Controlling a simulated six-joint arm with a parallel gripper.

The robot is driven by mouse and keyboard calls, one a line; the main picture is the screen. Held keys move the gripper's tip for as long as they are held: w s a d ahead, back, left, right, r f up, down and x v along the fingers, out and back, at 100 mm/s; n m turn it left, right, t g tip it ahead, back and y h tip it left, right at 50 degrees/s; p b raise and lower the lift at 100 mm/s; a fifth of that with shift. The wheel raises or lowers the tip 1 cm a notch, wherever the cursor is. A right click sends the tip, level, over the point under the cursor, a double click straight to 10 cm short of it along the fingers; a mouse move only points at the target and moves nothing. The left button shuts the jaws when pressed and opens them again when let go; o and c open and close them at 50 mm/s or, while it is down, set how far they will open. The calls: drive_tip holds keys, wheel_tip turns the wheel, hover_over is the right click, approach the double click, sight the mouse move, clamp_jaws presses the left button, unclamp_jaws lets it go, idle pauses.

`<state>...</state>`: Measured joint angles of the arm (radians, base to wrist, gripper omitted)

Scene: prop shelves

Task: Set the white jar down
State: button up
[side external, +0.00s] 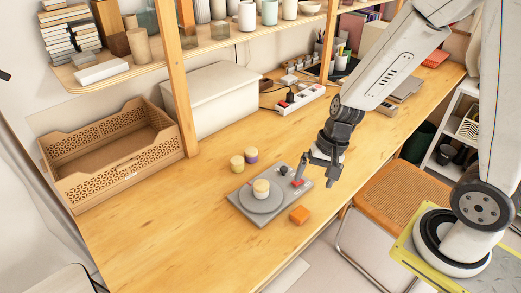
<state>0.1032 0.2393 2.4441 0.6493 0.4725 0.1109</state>
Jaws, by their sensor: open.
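A small pale jar with a tan lid (261,190), which looks like the white jar, stands upright on the round plate of a grey turntable device (244,209). My gripper (314,180) is open, with its fingers pointing down, to the right of the jar and near the device's right end. It is apart from the jar, and nothing shows between its fingers. A yellow jar (237,164) and a purple jar with a tan lid (251,157) stand on the table behind the device.
An orange block (299,214) lies by the device's front right edge. A brown open crate (120,165) and a white box (215,98) stand at the back left. The table's left front is clear.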

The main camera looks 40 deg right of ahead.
drive_tip(key=r+n+h, duration=0.1)
drive_tip(key=n, duration=0.2)
drive_tip(key=s+d+r+n+t+h, duration=0.1)
drive_tip(key=n, duration=0.2)
drive_tip(key=r+n+h, duration=0.1)
drive_tip(key=n, duration=0.2)
drive_tip(key=shift+s+d+r+t, duration=0.2)
drive_tip(key=shift+d+r+t, duration=0.1)
drive_tip(key=shift+d+r, duration=0.1)
